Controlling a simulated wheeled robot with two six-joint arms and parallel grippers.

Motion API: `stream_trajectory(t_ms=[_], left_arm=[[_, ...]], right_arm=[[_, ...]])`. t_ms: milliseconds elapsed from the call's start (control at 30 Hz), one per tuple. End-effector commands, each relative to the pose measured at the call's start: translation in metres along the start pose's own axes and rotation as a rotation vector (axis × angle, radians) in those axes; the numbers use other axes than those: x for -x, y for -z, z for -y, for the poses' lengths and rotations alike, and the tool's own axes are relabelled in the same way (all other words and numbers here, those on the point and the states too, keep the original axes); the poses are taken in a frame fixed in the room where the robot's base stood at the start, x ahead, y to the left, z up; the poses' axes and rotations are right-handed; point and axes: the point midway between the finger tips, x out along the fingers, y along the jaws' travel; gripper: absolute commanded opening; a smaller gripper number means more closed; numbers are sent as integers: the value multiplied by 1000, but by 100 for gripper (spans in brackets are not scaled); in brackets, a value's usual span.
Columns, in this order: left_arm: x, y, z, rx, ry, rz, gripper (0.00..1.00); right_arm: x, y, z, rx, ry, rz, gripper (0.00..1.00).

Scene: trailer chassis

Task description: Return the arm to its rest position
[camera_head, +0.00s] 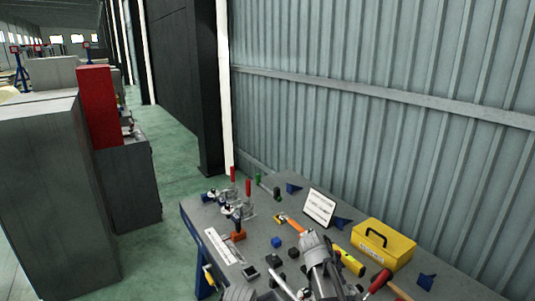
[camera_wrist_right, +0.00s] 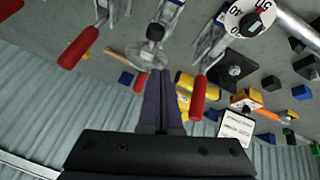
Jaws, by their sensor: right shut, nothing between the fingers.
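My right gripper (camera_wrist_right: 158,78) shows in the right wrist view, with its dark fingers shut together and nothing between them. The fingers point toward the workbench (camera_wrist_right: 130,30), which appears upside down there. A metal clamp with a round grey tip (camera_wrist_right: 150,50) shows just beyond the fingertips; I cannot tell the gap. In the head view, a grey mechanical part (camera_head: 315,250) reaches over the bench at bottom centre; I cannot make out any fingers there. My left gripper is not seen.
The workbench (camera_head: 205,215) holds a yellow toolbox (camera_head: 384,246), a white sign (camera_head: 319,207), red-handled clamps (camera_head: 236,210), an orange-handled hammer (camera_head: 293,226) and small blocks. A corrugated wall (camera_head: 380,60) stands behind.

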Motion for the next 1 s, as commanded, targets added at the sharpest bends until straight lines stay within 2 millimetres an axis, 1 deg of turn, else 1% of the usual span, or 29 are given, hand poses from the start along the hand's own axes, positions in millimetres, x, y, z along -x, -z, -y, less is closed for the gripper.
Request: stream_trajectory(t_ms=[33, 67, 100, 167, 200, 267, 300, 400, 500, 600, 1000], left_arm=[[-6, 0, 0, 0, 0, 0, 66], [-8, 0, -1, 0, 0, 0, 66], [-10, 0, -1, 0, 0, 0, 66], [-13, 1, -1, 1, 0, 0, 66], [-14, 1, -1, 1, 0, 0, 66], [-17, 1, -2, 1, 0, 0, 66], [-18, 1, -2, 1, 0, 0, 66], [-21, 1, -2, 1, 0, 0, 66], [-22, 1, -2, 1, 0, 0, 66], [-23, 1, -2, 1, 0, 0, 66], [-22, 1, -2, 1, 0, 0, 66]], right_arm=[[11, -45, 2, 121, 35, 43, 0], [18, -66, 5, 195, 57, 69, 0], [26, -93, 8, 294, 88, 103, 0], [38, -132, 10, 440, 135, 149, 0], [46, -156, 10, 534, 167, 178, 0], [57, -189, 8, 666, 214, 214, 0], [64, -209, 7, 747, 245, 234, 0], [78, -247, 2, 912, 311, 273, 0], [86, -270, -2, 1021, 355, 296, 0], [91, -281, -4, 1076, 379, 307, 0], [92, -282, -3, 1088, 384, 309, 0]])
